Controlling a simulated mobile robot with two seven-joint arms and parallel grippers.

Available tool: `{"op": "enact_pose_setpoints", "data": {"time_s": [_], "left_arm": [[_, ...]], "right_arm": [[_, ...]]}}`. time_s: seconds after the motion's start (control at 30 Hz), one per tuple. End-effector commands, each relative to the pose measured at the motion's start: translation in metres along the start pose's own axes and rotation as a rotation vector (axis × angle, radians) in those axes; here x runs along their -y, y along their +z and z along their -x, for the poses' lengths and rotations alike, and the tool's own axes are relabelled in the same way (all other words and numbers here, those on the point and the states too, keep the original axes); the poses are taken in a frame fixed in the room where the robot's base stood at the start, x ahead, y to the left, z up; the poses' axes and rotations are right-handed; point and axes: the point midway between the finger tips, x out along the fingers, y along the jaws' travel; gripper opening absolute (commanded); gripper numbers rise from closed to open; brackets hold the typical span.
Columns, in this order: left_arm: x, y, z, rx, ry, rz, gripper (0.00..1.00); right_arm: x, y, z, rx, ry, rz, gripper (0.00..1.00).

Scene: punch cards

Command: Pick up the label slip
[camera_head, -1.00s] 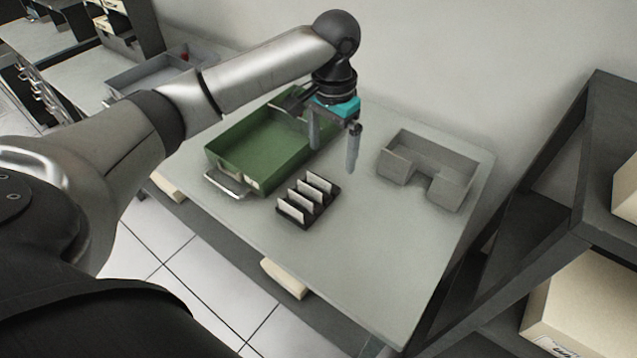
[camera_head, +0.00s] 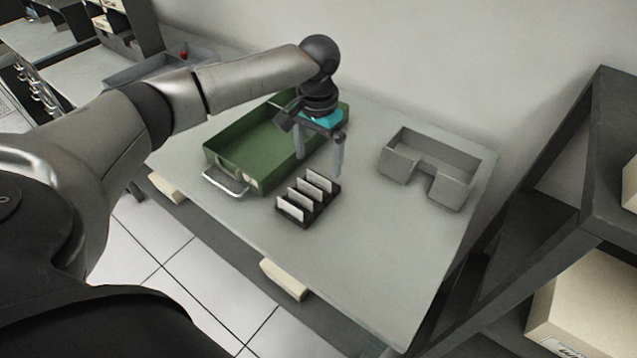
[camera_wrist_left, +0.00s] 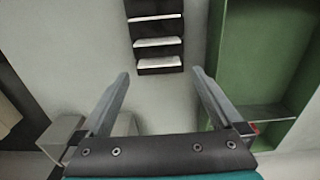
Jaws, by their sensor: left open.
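Several white label slips (camera_head: 320,181) stand upright in a small black slotted rack (camera_head: 318,208) near the table's middle. Which one is meant cannot be told. In the left wrist view the slips (camera_wrist_left: 155,42) show as pale strips in the rack (camera_wrist_left: 157,53) at top centre. My left gripper (camera_head: 319,166) is open and empty, pointing down above the table, just behind the rack's far end. In the wrist view its fingers (camera_wrist_left: 159,72) are spread, with the rack beyond the tips and bare table between them. My right gripper is not in view.
A green tray (camera_head: 222,171) with a metal handle lies left of the rack. A grey open-fronted bin (camera_head: 452,190) stands to the right. The table (camera_head: 375,255) is clear in front. A dark shelf (camera_head: 590,190) with boxes stands at the right.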

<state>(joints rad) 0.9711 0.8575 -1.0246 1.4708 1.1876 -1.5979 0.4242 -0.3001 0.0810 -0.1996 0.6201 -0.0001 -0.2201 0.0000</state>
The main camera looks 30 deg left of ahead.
Motion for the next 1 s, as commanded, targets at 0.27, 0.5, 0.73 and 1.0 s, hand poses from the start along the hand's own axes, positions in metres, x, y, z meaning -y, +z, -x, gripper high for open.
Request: {"op": "enact_pose_setpoints", "data": {"time_s": [0.27, 0.5, 0.73, 1.0], "left_arm": [[-0.001, 0.001, -0.040, 0.002, -0.001, 0.000, 1.00], [-0.001, 0.001, -0.051, 0.000, -0.001, -0.001, 1.00], [-0.001, 0.001, -0.051, 0.000, -0.001, -0.001, 0.89], [-0.001, 0.001, -0.050, -0.001, -0.001, -0.001, 0.58]], "right_arm": [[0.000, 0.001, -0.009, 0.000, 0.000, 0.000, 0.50], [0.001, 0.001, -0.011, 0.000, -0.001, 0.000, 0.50], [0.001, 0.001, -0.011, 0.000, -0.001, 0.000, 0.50], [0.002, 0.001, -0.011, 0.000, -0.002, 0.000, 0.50]]}}
